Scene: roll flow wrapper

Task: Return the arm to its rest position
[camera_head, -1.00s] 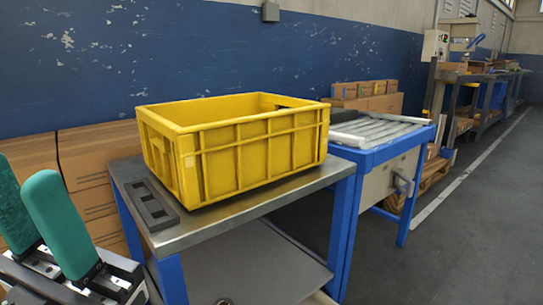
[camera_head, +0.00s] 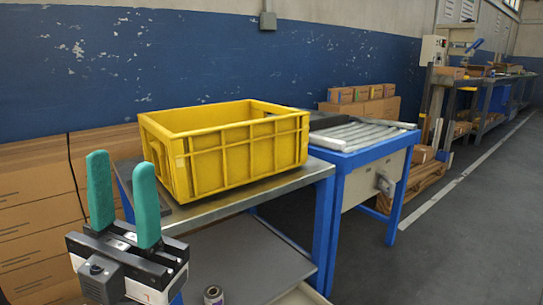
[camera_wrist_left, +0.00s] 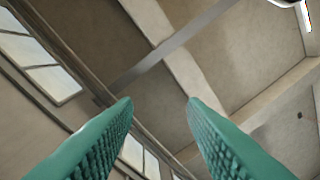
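My left gripper (camera_head: 123,196) stands at the lower left of the head view, its two green fingers pointing up. The fingers are apart with nothing between them. In the left wrist view the same gripper (camera_wrist_left: 160,104) frames only the ceiling and windows, with an empty gap between the fingertips. It is in front of the left end of the metal table, to the left of the yellow crate (camera_head: 247,158). My right gripper is not in view.
The yellow crate sits on a metal-topped table (camera_head: 250,197) with blue legs. A blue roller conveyor (camera_head: 362,141) stands to its right. Cardboard boxes (camera_head: 35,190) are stacked at the left. A small roll (camera_head: 213,296) is on the lower shelf. Open floor lies at the right.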

